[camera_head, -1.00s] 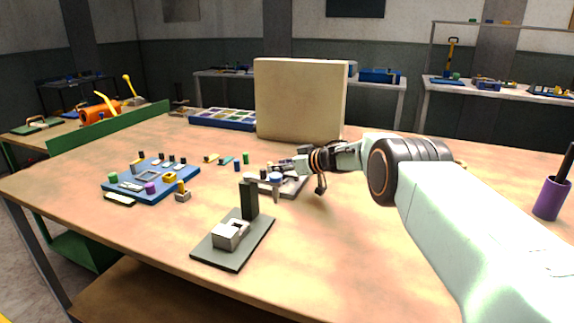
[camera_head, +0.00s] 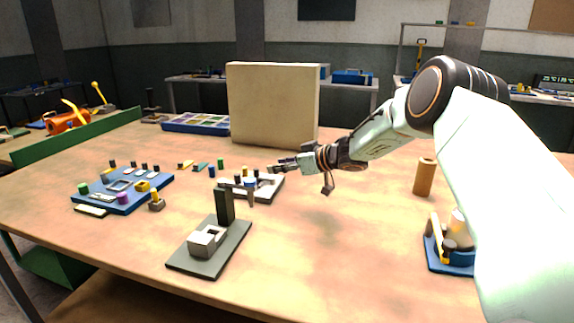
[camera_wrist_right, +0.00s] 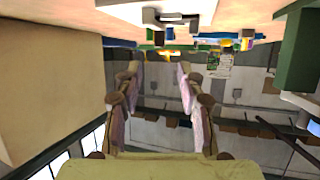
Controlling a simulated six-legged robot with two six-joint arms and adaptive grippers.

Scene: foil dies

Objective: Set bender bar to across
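A light grey plate (camera_head: 268,193) with several small pegs and parts, some blue and yellow, lies mid-table in the head view. It may be the bender; I cannot make out its bar or how it is set. My right gripper (camera_head: 277,168) is just above the plate's back right edge, pointing left; contact cannot be told. In the right wrist view the two fingers of my right gripper (camera_wrist_right: 158,92) stand apart with nothing between them. A pale plate with a grey block (camera_wrist_right: 170,17) shows beyond them at the top. My left gripper is not in view.
A dark press-like stand (camera_head: 226,205) stands in front. A blue board (camera_head: 122,192) with small parts lies left. A large beige panel (camera_head: 272,105) stands behind. A brown cylinder (camera_head: 425,177) and a blue holder (camera_head: 440,258) are right.

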